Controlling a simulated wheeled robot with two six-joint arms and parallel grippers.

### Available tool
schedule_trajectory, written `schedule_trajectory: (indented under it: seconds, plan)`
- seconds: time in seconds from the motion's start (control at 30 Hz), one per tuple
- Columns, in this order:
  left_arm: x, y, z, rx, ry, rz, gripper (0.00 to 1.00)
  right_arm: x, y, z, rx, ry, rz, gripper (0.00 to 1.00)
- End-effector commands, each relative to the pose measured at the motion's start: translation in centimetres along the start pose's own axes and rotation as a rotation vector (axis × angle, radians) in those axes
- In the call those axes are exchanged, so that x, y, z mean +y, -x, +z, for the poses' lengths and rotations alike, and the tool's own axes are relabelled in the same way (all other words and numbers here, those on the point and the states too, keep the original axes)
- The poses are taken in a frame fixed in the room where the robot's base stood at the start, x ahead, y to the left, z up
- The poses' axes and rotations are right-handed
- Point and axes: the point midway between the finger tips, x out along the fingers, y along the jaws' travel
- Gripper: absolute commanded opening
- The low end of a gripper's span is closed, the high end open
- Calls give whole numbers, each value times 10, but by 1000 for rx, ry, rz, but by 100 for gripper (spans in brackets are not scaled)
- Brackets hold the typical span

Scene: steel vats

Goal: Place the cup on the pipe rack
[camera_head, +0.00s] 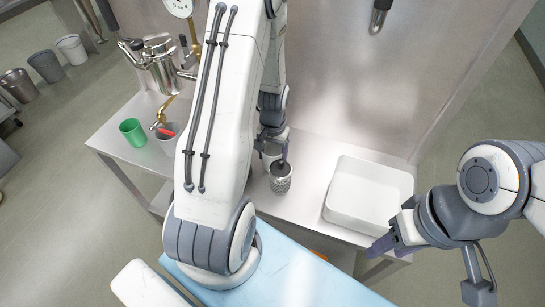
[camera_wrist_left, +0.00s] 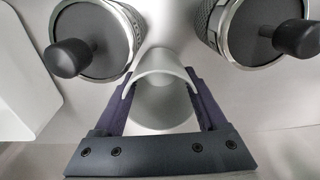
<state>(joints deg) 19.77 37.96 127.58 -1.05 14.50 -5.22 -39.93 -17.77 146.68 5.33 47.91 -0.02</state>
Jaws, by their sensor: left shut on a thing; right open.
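My left gripper (camera_wrist_left: 162,88) is shut on a pale grey-white cup (camera_wrist_left: 162,105), with one dark finger on each side of it. In the head view my left gripper (camera_head: 270,145) is at the back of the steel bench, mostly hidden by my own left arm, and the cup is hard to make out there. Whether the cup touches a surface, I cannot tell. I cannot clearly identify a pipe rack in either view. My right gripper (camera_head: 390,244) is open and empty by the front of the white tray.
Two knurled metal cylinders with black knobs, one left (camera_wrist_left: 92,42) and one right (camera_wrist_left: 255,28), flank the cup closely. A white tray (camera_head: 342,218) stands right on the bench. A green cup (camera_head: 132,132) and a grey cup (camera_head: 166,143) stand left. A steel wall (camera_head: 370,90) closes the back.

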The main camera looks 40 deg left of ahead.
Motion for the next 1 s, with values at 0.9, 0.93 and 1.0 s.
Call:
schedule_trajectory:
  seconds: [0.9, 0.93, 1.0]
  plan:
    - [0, -10, -1, 2, 0, 0, 100, 0, 3, 0, 0, 0, 0, 50]
    - [0, -10, -1, 4, 0, 0, 100, 0, 1, 0, 0, 0, 0, 50]
    - [0, -1, -2, 5, 0, -1, 100, 0, 0, 0, 0, 0, 0, 50]
